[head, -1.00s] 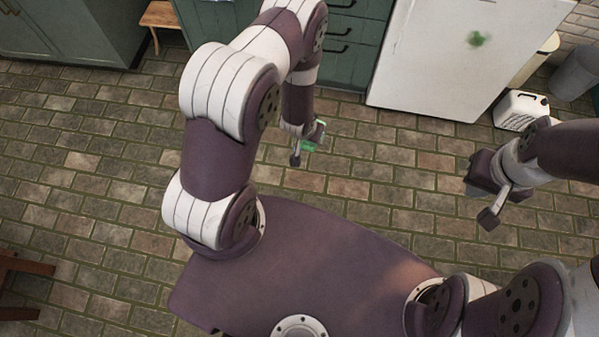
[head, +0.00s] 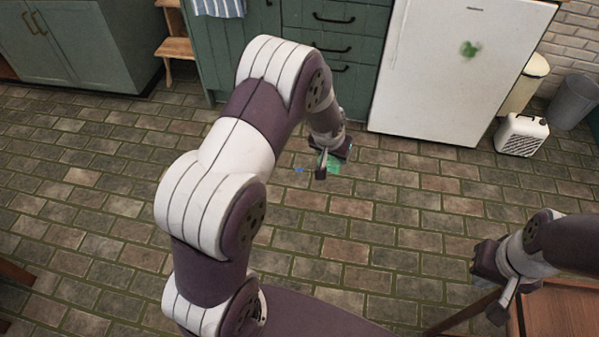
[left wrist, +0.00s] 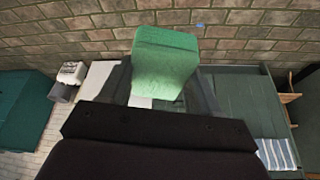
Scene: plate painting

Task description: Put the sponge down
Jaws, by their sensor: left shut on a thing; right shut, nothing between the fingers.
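The green sponge (left wrist: 165,62) is held between the fingers of my left gripper (left wrist: 166,90) in the left wrist view. In the head view, my left gripper (head: 328,166) is out over the brick floor in front of the cabinets, and the sponge (head: 333,167) shows partly behind its finger. The sponge's height above the floor is hard to tell. My right gripper (head: 507,300) is shut and empty at the lower right, by a wooden piece of furniture.
A small blue thing (head: 298,170) lies near the left gripper. A white canister (head: 522,134) and grey bin (head: 573,101) stand right. Much brick floor is clear.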

